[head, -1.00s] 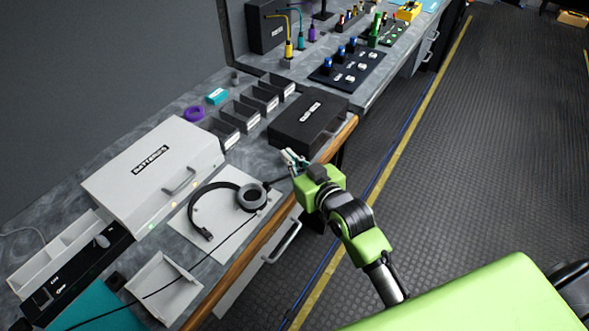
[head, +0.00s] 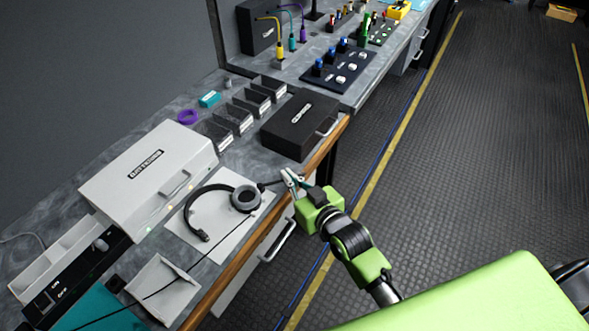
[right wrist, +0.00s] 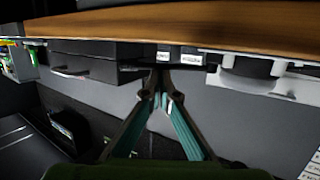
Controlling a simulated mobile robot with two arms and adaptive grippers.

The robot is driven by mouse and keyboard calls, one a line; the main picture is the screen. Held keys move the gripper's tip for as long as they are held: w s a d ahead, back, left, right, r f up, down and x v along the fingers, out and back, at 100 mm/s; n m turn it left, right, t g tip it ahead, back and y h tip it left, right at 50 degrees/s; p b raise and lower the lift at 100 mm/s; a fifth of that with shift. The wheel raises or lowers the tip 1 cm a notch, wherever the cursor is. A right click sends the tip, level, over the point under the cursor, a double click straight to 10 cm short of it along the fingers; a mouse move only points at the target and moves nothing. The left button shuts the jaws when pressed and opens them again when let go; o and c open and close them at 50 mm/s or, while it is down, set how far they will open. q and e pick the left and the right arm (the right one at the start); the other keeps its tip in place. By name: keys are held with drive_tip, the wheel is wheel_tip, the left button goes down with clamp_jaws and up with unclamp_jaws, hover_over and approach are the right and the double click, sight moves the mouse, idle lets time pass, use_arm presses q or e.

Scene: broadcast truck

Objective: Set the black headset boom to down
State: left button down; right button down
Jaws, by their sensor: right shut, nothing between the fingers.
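The black headset lies on a pale mat (head: 225,226) on the worktop. Its headband (head: 190,211) curves to the left and its round grey ear cup (head: 245,199) is at the right. The thin dark boom (head: 270,184) sticks out from the ear cup to the right, over the worktop's front edge. My right gripper (head: 288,177) is shut and empty beside the boom's outer end; I cannot tell whether they touch. In the right wrist view the closed fingertips (right wrist: 161,72) meet just below the worktop edge. My left gripper is not in view.
A white batteries case (head: 150,175) stands behind the headset. A black case (head: 300,125) and several open dark bins (head: 245,112) stand farther along the bench. The wooden front edge (head: 250,250) runs close to my right gripper. The floor aisle (head: 460,170) is clear.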

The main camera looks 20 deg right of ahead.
drive_tip(key=shift+s+f, duration=0.2)
drive_tip(key=shift+f, duration=0.2)
